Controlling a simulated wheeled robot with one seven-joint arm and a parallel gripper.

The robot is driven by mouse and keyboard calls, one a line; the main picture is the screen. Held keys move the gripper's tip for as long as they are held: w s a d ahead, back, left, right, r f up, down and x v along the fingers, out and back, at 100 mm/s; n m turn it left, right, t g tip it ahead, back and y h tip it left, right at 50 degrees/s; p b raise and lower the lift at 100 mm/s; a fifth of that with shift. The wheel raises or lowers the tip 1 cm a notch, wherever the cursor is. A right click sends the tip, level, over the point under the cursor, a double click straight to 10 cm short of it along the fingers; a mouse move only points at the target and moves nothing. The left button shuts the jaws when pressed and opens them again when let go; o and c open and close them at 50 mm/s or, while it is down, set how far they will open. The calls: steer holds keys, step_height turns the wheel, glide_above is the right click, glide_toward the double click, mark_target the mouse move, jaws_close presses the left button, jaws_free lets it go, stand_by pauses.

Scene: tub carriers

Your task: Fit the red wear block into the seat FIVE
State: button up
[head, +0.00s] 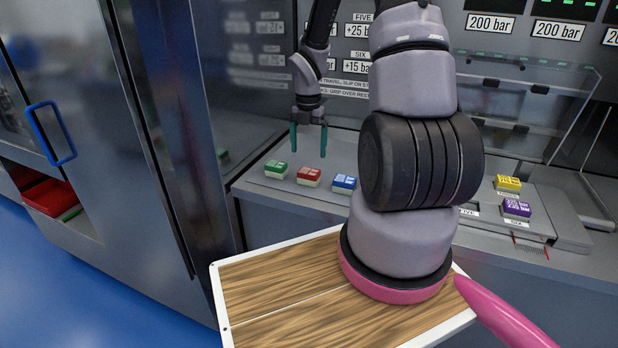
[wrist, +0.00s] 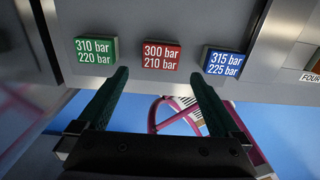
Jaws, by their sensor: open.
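The red wear block (head: 308,176), marked 300 bar / 210 bar in the wrist view (wrist: 161,56), sits on the grey ledge between a green block (head: 276,169) and a blue block (head: 344,184). My gripper (head: 309,153) is open and empty, its teal fingers pointing down above the red block. In the wrist view the fingertips (wrist: 159,75) lie to either side of the red block's near edge, apart from it. The label FIVE (head: 468,211) shows right of my arm; my arm hides much of the area beside it, and I cannot see the seat clearly.
A purple block (head: 517,208) stands by the label SIX, with a yellow block (head: 508,184) behind it. A clear raised cover (head: 530,100) stands over the right-hand part. A dark cabinet (head: 160,120) borders the ledge at left. In the wrist view, the label FOUR (wrist: 310,78) shows at right.

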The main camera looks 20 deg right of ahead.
mark_target(309, 171)
step_height(309, 171, down, 9)
steer(key=shift+d+f, duration=0.1)
steer(key=shift+f, duration=0.1)
stand_by(0.3)
steer(key=shift+c, duration=0.3)
steer(key=c, duration=1.2)
